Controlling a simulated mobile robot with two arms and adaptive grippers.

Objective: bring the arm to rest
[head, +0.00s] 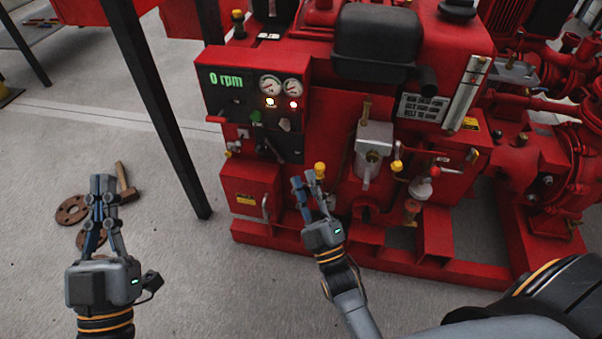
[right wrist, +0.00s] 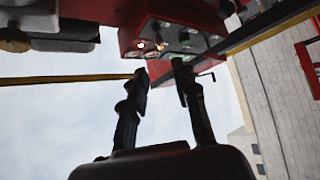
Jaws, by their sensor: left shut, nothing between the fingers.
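My left gripper (head: 103,184) is at the lower left of the head view, its fingers shut with nothing between them. It shows above the grey floor, in front of rusty round flanges. My right gripper (head: 304,181) is in front of the red pumpset (head: 440,240), near a yellow-capped knob (head: 320,170). Its fingertips (right wrist: 161,72) are a little apart and empty in the right wrist view. I cannot tell whether it touches the pumpset.
The control panel (head: 217,101) reads "0 rpm" and has gauges and lit lamps. A black post (head: 155,95) stands left of the pumpset. A hammer (head: 123,178) and a rusty flange (head: 71,210) lie on the floor. The floor at the left is mostly clear.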

